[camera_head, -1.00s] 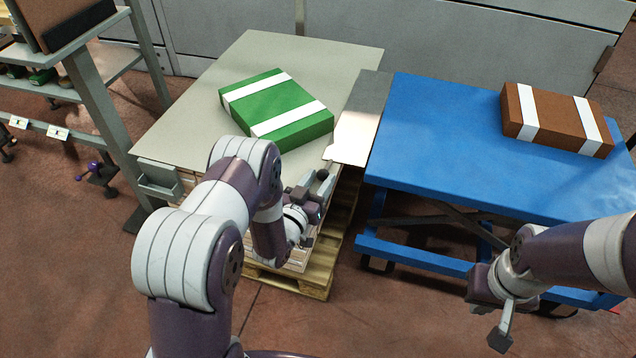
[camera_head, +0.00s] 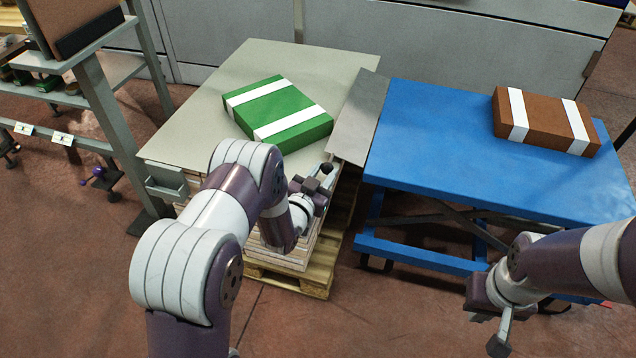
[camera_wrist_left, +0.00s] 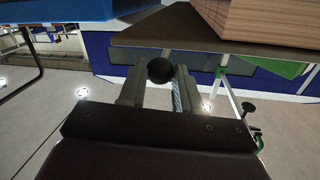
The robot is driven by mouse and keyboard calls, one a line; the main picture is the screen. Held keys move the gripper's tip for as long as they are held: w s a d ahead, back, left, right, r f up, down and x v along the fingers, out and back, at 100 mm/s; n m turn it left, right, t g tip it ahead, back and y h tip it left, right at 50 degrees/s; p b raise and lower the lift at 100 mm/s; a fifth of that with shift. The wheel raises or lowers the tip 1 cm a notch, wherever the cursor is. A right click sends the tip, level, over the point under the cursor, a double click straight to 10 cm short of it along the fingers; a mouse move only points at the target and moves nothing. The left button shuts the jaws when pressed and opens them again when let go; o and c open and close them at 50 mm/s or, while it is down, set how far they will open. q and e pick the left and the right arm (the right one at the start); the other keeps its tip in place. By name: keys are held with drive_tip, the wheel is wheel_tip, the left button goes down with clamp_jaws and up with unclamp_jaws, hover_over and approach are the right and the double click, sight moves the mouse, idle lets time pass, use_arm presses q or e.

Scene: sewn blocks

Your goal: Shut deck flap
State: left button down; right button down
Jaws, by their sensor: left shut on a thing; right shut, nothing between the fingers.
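The grey deck flap (camera_head: 358,118) spans the gap between the pale deck (camera_head: 225,90) and the blue lift table (camera_head: 480,150). Whether it rests on the blue table or stands slightly above it I cannot tell. My left gripper (camera_head: 322,176) is at the flap's near end, shut on a black ball knob (camera_wrist_left: 160,70). The knob shows between the fingers in the left wrist view, below a dark plate (camera_wrist_left: 175,28) that looks like the flap's underside. My right gripper (camera_head: 498,343) is shut and empty, low in front of the blue table.
A green box with white bands (camera_head: 275,112) lies on the deck. A brown box with white bands (camera_head: 545,120) lies on the blue table. A wooden pallet (camera_head: 318,275) is under the deck stack. A grey shelf rack (camera_head: 100,115) stands left. The near floor is clear.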

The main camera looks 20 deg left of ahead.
use_arm(q)
drive_tip(key=shift+d+r+m+p, duration=0.25)
drive_tip(key=shift+r+m+p, duration=0.1)
drive_tip(key=shift+r+m, duration=0.15)
drive_tip(key=shift+d+r+m+p, duration=0.3)
drive_tip(key=shift+r+m, duration=0.1)
drive_tip(key=shift+r, duration=0.1)
drive_tip(key=shift+d+r+m+p, duration=0.5)
drive_tip(key=shift+m+p, duration=0.1)
drive_tip(key=shift+m, duration=0.2)
drive_tip(key=d+r+m+g+y+p, duration=0.1)
drive_tip(key=d+m+p, duration=0.3)
drive_tip(key=d+m, duration=0.4)
drive_tip(key=shift+s+r+m+y, duration=0.2)
drive_tip(key=shift+r+m+y, duration=0.15)
drive_tip(key=shift+m+y, duration=0.5)
drive_tip(key=shift+d, duration=0.15)
drive_tip(key=c, duration=1.1)
unclamp_jaws()
drive_tip(key=shift+o, duration=0.2)
